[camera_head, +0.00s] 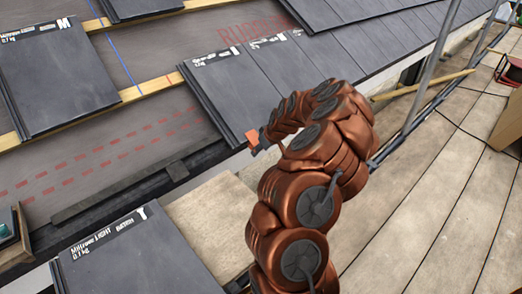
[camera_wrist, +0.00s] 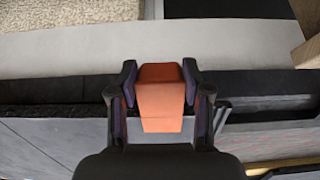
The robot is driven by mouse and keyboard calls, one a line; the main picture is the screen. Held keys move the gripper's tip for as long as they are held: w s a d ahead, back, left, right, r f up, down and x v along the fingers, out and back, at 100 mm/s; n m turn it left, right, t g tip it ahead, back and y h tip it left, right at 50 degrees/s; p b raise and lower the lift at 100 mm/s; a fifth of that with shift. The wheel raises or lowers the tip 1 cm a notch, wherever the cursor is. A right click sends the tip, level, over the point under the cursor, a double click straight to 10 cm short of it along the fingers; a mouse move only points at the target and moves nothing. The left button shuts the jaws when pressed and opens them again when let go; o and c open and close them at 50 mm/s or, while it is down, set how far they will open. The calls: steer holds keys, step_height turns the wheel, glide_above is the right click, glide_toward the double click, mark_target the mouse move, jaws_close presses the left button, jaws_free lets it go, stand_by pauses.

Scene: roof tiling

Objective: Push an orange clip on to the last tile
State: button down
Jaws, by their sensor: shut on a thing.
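My gripper (camera_wrist: 160,98) is shut on an orange clip (camera_wrist: 160,95), which sits between its two fingers in the wrist view. In the head view the clip (camera_head: 252,138) shows as a small orange piece at the end of my copper arm, at the lower edge of the laid tiles. The last tile (camera_head: 215,88) is the dark slate tile at the left end of the laid row. In the wrist view a grey tile surface (camera_wrist: 55,145) lies just below and left of the clip.
Loose tile stacks lie at the upper left (camera_head: 55,78) and lower left (camera_head: 140,262). Wooden battens (camera_head: 150,92) cross the grey membrane. A scaffold pole (camera_head: 425,85) and plank deck (camera_head: 440,200) are at right. Bare membrane lies left of the last tile.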

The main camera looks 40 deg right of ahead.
steer(key=shift+w+r, duration=0.1)
steer(key=shift+c, duration=2.1)
jaws_free()
steer(key=p+v, duration=0.1)
steer(key=v, duration=0.6)
